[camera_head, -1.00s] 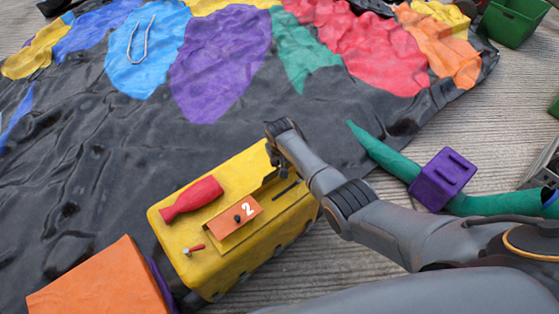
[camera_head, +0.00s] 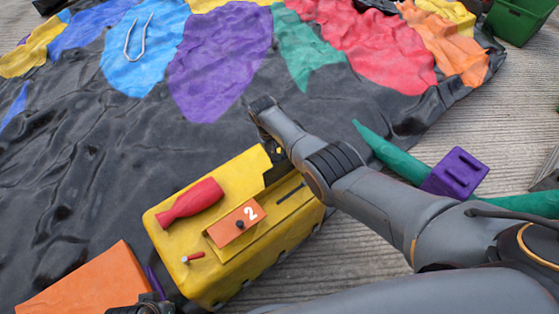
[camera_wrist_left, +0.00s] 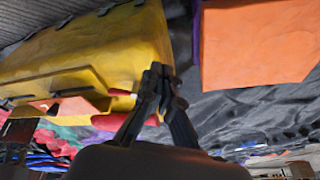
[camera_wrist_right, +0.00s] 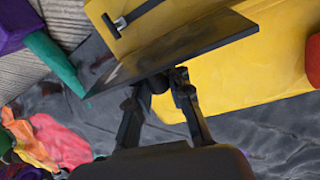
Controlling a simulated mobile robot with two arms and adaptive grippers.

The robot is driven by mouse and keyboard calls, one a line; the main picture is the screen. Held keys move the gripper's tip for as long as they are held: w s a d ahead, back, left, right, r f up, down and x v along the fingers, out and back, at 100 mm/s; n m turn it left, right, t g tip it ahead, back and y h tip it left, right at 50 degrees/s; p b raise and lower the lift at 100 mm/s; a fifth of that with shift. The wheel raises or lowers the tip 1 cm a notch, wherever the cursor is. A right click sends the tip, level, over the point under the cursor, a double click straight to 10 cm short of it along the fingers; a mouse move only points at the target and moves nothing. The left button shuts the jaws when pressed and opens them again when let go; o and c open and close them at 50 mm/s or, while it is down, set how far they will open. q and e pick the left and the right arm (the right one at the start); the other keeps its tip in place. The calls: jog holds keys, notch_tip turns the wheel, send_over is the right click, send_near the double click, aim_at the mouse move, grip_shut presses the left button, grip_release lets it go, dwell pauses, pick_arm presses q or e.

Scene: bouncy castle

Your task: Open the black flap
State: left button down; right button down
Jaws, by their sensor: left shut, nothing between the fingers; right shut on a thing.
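The black flap (camera_wrist_right: 190,48) is a flat dark panel on the yellow box (camera_wrist_right: 245,75). In the right wrist view it stands tilted out from the box face, with a recess showing behind it. In the head view only a dark piece of the flap (camera_head: 282,171) shows, at the box's far right end. My right gripper (camera_wrist_right: 160,80) is shut on a small dark knob on the flap's outer face; my arm partly hides it in the head view. My left gripper (camera_wrist_left: 160,75) is shut and empty, near the box's front left corner; only a bit shows at the head view's bottom edge.
An orange block (camera_head: 85,280) stands left of the box. A purple block (camera_head: 455,174) and green tube lie right.

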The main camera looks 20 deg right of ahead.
pick_arm(q)
jog(key=shift+w+b+v, duration=0.25)
jog(key=shift+v, duration=0.95)
jog(key=shift+w+b+v, duration=0.25)
jog(key=shift+v, duration=1)
pick_arm(e)
jog(key=shift+w+r, duration=0.2)
jog(key=shift+w, duration=0.2)
pick_arm(q)
jog(key=shift+a+r, duration=0.1)
jog(key=shift+r, duration=0.05)
pick_arm(e)
jog(key=c, duration=1.3)
grip_release()
jog(key=shift+a, duration=0.1)
jog(key=shift+o, duration=0.4)
jog(key=shift+s+g, duration=0.1)
jog(key=shift+g, duration=0.2)
jog(key=shift+f, duration=0.1)
jog(key=v, duration=1.2)
jog(key=shift+a, duration=0.1)
